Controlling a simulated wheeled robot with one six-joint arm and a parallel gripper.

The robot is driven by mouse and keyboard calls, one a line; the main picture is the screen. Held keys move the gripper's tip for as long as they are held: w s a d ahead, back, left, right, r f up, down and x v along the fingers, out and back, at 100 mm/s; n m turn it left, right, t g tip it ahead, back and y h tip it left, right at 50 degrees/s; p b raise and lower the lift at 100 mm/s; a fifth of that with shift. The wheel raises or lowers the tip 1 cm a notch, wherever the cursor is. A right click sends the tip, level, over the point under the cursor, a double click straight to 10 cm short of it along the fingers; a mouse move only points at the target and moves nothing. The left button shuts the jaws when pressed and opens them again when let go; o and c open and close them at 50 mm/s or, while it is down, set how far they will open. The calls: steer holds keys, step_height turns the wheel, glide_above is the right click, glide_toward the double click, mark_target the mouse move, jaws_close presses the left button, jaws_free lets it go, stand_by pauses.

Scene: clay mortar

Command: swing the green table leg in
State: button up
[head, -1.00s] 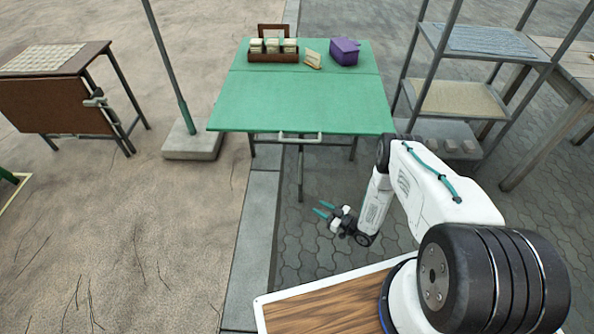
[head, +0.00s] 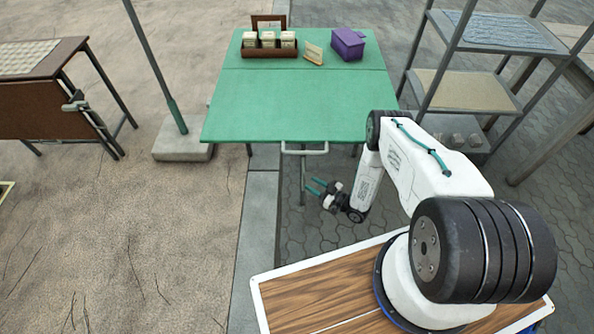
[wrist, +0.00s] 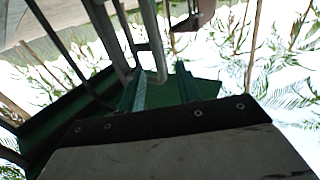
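The green table (head: 290,105) stands ahead in the head view, its top spread flat. Its grey metal leg (head: 303,172) stands upright under the near edge, with a pale grey bar (head: 316,152) at the top. My gripper (head: 313,186) is low beside the leg, its two teal fingers apart and pointing left toward it. In the wrist view the open fingers (wrist: 161,86) show with grey metal bars (wrist: 153,35) just beyond them. One bar lines up with the gap; I cannot tell whether it is between the fingers. Nothing is visibly gripped.
A brown caddy with pale boxes (head: 268,52), a small card (head: 313,53) and a purple box (head: 347,44) sit on the table's far part. A pole on a concrete block (head: 183,148) stands left. A grey shelf rack (head: 466,90) stands right.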

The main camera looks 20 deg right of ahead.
steer(key=x, duration=0.7)
steer(key=shift+w, duration=0.2)
jaws_close()
